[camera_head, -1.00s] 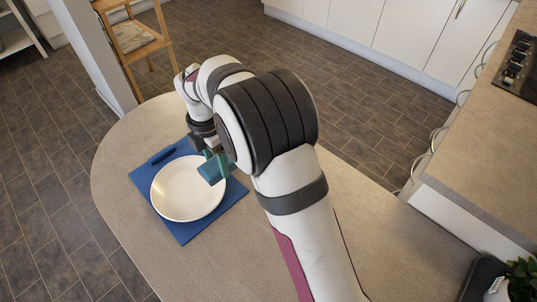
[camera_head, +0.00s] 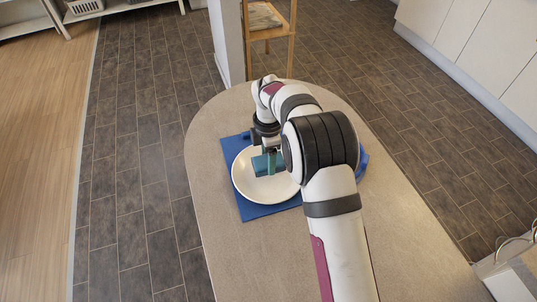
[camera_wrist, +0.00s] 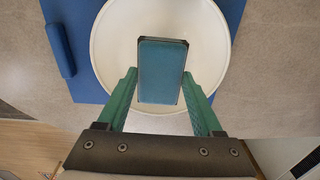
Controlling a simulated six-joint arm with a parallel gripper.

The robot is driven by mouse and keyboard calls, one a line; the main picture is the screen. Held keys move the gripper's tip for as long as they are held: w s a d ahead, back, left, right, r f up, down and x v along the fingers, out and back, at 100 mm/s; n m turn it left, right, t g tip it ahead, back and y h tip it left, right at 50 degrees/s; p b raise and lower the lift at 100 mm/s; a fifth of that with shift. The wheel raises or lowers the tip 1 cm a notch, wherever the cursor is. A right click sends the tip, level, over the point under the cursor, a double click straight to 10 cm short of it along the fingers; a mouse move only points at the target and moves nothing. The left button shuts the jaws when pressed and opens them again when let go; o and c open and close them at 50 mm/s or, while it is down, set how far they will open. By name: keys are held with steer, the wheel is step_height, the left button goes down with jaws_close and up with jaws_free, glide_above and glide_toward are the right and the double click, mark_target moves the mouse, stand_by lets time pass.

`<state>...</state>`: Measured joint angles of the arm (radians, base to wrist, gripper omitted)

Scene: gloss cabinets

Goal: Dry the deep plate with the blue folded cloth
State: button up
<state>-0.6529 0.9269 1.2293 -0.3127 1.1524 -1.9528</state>
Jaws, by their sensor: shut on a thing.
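A white deep plate (camera_head: 245,183) lies on a blue mat (camera_head: 258,212) on the rounded end of the counter. The plate also fills the middle of the wrist view (camera_wrist: 112,50). My gripper (camera_head: 270,161) is over the plate, with green fingers pointing down. It is shut on the blue folded cloth (camera_head: 260,165), which shows as a teal-blue block between the fingertips in the wrist view (camera_wrist: 161,72). The cloth is over the plate's inside; I cannot tell whether it touches. My arm hides the plate's right edge.
A blue oblong object (camera_wrist: 58,50) lies at the mat's edge in the wrist view. Another blue shape (camera_head: 362,164) shows beside my arm. The beige counter (camera_head: 225,250) is clear in front of the mat. A wooden stand (camera_head: 270,35) stands beyond the counter.

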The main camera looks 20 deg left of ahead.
steer(key=shift+f, duration=1.7)
